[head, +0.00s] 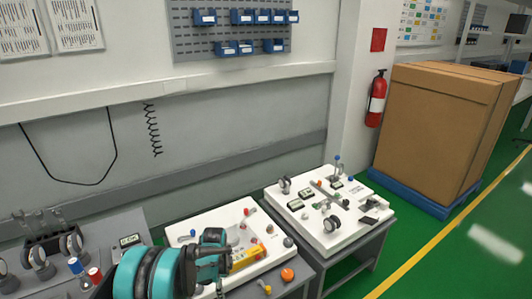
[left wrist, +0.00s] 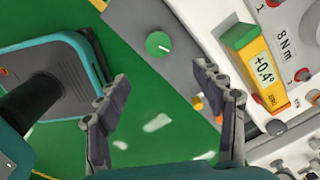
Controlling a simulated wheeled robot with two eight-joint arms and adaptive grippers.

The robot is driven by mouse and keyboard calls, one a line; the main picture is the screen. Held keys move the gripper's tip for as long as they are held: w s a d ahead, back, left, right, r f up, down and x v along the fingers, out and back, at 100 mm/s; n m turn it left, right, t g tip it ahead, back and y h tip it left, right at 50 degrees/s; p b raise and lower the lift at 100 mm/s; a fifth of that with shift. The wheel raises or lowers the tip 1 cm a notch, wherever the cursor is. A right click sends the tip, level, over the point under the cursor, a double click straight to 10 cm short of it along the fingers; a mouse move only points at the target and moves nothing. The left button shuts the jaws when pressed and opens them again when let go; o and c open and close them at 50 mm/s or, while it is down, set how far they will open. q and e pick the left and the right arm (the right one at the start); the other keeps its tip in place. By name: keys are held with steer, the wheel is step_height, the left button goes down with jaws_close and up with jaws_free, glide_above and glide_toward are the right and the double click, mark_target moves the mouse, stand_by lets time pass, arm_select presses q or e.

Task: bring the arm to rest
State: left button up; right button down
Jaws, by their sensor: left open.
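My left arm comes in from the bottom of the head view, its teal and black wrist over the left white-topped cart (head: 180,228). My left gripper (head: 222,262) is near the yellow digital gauge there (head: 247,258). In the left wrist view the two dark fingers of my left gripper (left wrist: 165,108) stand wide apart with nothing between them. The yellow gauge (left wrist: 266,72) with a green end reads +0.4° and lies beyond the right finger, apart from it. My right gripper is in neither view.
A second white-topped cart (head: 312,238) with knobs and gauges stands to the right. A grey panel (head: 130,222) with dials is at the lower left. A large cardboard box (head: 425,130) on a blue pallet (head: 412,196) stands at the right. Green floor (head: 460,260) is clear beside it.

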arm_select(q)
steer(key=s+r+n+t, duration=0.2)
steer(key=s+r+n, duration=0.25)
steer(key=r, duration=0.55)
steer(key=s+r+n+t, duration=0.1)
steer(key=s+r+n, duration=0.4)
steer(key=r, duration=0.4)
steer(key=s+r+n+t, duration=0.2)
steer(key=s+n, duration=0.2)
steer(key=s, duration=0.4)
steer(key=s+r+n+t, duration=0.1)
steer(key=s+n, duration=0.2)
steer(key=s, duration=0.5)
steer(key=shift+s+r+n+t, duration=0.15)
steer(key=shift+r+n+t, duration=0.2)
steer(key=shift+t, duration=0.05)
